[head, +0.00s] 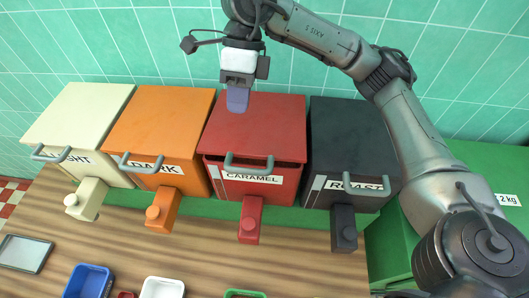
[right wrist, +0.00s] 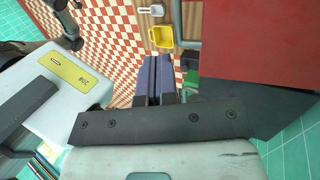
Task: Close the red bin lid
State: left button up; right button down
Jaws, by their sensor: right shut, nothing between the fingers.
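The red bin (head: 228,183), labelled CARAMEL, stands between the orange and black bins. Its red lid (head: 258,125) lies nearly flat over it, and a thin dark gap shows under the lid's front edge around the grey handle (head: 248,163). My right gripper (head: 237,101) is shut and empty, with its bluish fingertips over the back left part of the lid; I cannot tell if they touch it. In the right wrist view the shut fingers (right wrist: 155,78) are left of a large red surface (right wrist: 262,42), apparently the lid. My left gripper is not in view.
The cream bin (head: 88,115), orange bin (head: 160,125) and black bin (head: 350,135) have lids down. My right arm passes over the black bin. Blue (head: 85,283) and white (head: 162,288) trays lie on the wooden counter (head: 200,255). A green tiled wall (head: 130,45) is behind.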

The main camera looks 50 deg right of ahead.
jog(key=d, duration=0.1)
jog(key=h+p, duration=0.1)
jog(key=p, duration=0.2)
send_near(247, 168)
jog(key=x, duration=0.5)
jog(key=shift+a+f, duration=0.15)
jog(key=shift+x, duration=1)
jog(key=shift+f, duration=0.1)
